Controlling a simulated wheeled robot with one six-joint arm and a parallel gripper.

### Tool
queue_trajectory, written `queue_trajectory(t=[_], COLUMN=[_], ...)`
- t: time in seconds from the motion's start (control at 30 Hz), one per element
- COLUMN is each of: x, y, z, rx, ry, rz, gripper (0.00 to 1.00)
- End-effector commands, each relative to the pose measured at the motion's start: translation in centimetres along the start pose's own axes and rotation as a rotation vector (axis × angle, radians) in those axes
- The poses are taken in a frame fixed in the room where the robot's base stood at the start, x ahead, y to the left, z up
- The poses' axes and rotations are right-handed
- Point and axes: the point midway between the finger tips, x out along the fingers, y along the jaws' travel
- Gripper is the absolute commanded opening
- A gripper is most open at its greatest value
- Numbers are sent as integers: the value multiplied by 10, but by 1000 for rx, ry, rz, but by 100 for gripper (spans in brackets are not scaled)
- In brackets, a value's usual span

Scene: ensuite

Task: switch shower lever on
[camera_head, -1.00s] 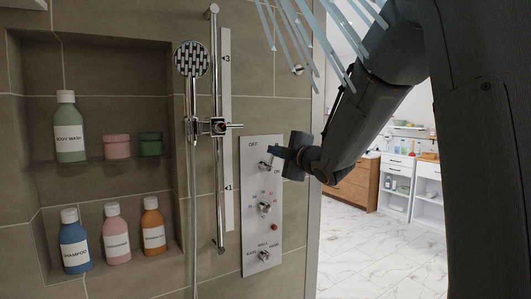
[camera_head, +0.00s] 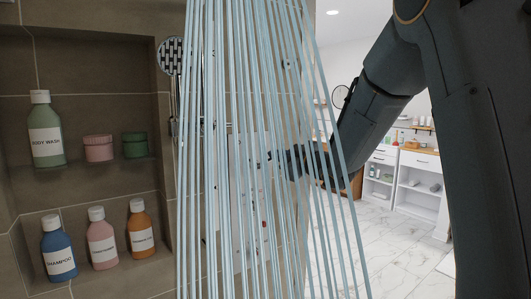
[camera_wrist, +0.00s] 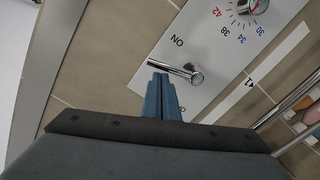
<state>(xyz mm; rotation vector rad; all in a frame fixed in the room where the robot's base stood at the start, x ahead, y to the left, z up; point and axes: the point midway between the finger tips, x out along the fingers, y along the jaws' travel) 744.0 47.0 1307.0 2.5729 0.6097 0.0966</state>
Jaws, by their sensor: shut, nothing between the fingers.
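The shower lever (camera_wrist: 176,68) is a chrome rod on a white control panel (camera_wrist: 222,48). In the wrist view it points left from its round pivot, with the ON label above it; the lower label is partly hidden by my fingers. My gripper (camera_wrist: 159,78) is shut and empty, its blue-grey fingertips at the lever's free end; I cannot tell if they touch. In the head view the panel (camera_head: 240,200) and my gripper (camera_head: 272,158) are partly covered by pale blue water streams, and the lever is hard to make out.
Water streams (camera_head: 235,100) fall across the middle of the head view. A shower head (camera_head: 170,57) is behind them on the left. A wall niche holds bottles (camera_head: 57,250) and jars (camera_head: 98,148). A temperature dial (camera_wrist: 246,5) sits beside the lever. Open floor (camera_head: 395,250) lies right.

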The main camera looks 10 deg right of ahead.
Motion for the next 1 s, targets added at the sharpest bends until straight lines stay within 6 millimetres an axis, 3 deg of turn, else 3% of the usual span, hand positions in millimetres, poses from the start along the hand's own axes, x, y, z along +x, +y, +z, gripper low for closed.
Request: queue_trajectory(t=[0.3, 1.0], x=[0, 0], y=[2, 1], z=[16, 24], rx=[-2, 0], ry=[-2, -8], rz=[4, 2], gripper=[0, 0])
